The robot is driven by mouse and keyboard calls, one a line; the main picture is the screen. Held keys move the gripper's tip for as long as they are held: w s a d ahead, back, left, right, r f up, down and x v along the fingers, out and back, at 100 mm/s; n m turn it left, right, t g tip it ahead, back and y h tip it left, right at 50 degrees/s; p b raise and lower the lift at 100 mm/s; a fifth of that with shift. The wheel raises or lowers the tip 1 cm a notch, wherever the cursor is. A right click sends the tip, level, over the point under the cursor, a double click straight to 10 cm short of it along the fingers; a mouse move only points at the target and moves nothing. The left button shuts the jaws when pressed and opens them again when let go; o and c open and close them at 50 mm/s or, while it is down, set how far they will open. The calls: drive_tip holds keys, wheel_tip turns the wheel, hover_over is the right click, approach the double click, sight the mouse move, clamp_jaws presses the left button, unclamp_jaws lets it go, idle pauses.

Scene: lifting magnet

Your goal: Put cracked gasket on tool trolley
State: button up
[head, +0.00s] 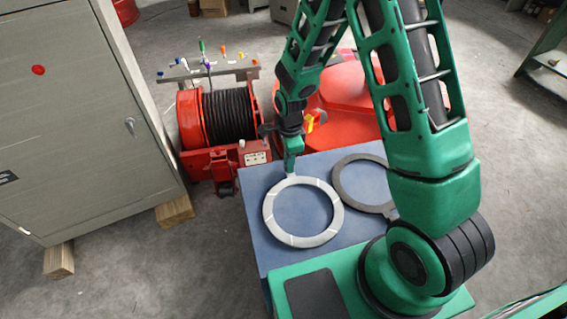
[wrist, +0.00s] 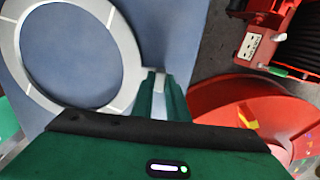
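A light grey flat ring gasket (head: 303,241) with thin white lines across its band lies on a blue top (head: 262,232). A darker grey ring (head: 336,184) lies to its right, partly hidden behind my arm. I cannot tell for sure which ring is the cracked one. My gripper (head: 290,171) points down at the far edge of the light ring. In the wrist view its fingertips (wrist: 158,80) are beside the outer edge of the light ring (wrist: 130,50). Whether they touch or hold it is unclear. I cannot identify the tool trolley with certainty.
A red cable reel (head: 232,118) with coloured levers stands behind the blue top. A red rounded housing (head: 345,100) is beside it. A grey cabinet (head: 80,110) on wooden blocks stands at the left. A green-framed bench (head: 550,62) is at the far right. Concrete floor lies open at the right.

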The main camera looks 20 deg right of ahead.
drive_tip(key=o, duration=0.4)
drive_tip(key=shift+r, duration=0.1)
wheel_tip(320, 180, up, 12)
drive_tip(key=s+d+r+n, duration=0.2)
drive_tip(key=s+d+r, duration=0.1)
drive_tip(key=d+r, duration=0.4)
drive_tip(key=s+d+r+n, duration=0.3)
drive_tip(key=s+d+r, duration=0.2)
drive_tip(key=s+d, duration=0.4)
drive_tip(key=s+d+r+n, duration=0.1)
drive_tip(key=s+n, duration=0.1)
drive_tip(key=s, duration=0.3)
drive_tip(key=s+d+r+n, duration=0.2)
drive_tip(key=s, duration=0.4)
drive_tip(key=s+d+r+n, duration=0.1)
drive_tip(key=s+d+n, duration=0.1)
drive_tip(key=s, duration=0.3)
drive_tip(key=shift+s+d+r+n, duration=0.2)
drive_tip(key=shift+r+n, duration=0.15)
drive_tip(key=shift+n, duration=0.05)
